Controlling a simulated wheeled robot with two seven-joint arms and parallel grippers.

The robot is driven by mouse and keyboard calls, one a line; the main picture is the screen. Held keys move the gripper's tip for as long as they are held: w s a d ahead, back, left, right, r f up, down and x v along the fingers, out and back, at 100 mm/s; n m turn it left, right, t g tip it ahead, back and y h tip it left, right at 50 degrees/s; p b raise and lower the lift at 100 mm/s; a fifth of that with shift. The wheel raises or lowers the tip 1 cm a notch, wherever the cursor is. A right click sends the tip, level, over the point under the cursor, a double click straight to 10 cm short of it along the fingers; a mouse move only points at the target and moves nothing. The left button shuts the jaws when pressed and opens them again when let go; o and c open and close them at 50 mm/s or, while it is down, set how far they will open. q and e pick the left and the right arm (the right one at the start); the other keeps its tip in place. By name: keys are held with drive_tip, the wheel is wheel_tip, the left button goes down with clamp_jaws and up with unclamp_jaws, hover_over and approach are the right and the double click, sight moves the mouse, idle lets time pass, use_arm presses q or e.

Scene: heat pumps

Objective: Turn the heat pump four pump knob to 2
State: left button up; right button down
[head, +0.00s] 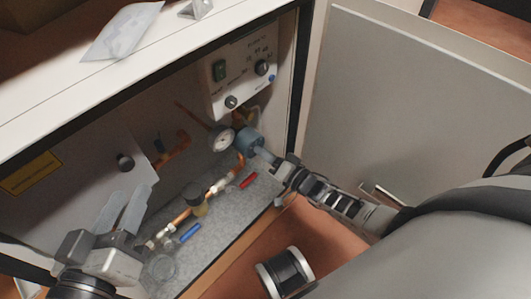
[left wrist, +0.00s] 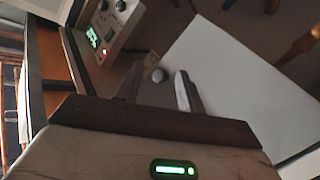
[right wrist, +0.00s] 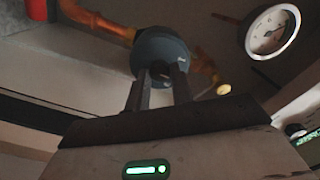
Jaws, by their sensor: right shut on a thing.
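An open heat pump cabinet (head: 75,135) fills the left and middle of the head view. Inside it is a round blue-grey pump (head: 247,140), also large in the right wrist view (right wrist: 158,46). My right gripper (head: 270,158) reaches in from the right, with its fingers (right wrist: 164,82) close together and shut on the front of the pump, at its knob. The knob's marks and setting are hidden by the fingers.
A white control box (head: 243,70) with knobs and a dial gauge (head: 222,139) sit near the pump. Copper pipes and valves with a red handle (head: 248,180) and a blue handle (head: 189,233) lie below. The open door (head: 405,100) stands at the right.

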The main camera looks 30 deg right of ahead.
drive_tip(key=shift+m, duration=0.4)
use_arm(q)
drive_tip(key=shift+r, duration=0.1)
use_arm(e)
drive_tip(key=c, duration=1.2)
unclamp_jaws()
use_arm(q)
drive_tip(key=shift+w+r, duration=0.1)
use_arm(e)
drive_tip(key=shift+s+d, duration=0.1)
drive_tip(key=shift+s, duration=0.05)
use_arm(q)
drive_tip(key=p, duration=0.1)
drive_tip(key=a+f+m+g+y+p, duration=0.1)
drive_tip(key=p, duration=0.1)
drive_tip(key=shift+s+f+p, duration=0.2)
drive_tip(key=shift+p, duration=0.1)
use_arm(e)
drive_tip(key=v, duration=1.5)
drive_tip(key=shift+s+d, duration=0.2)
drive_tip(key=shift+s, duration=0.15)
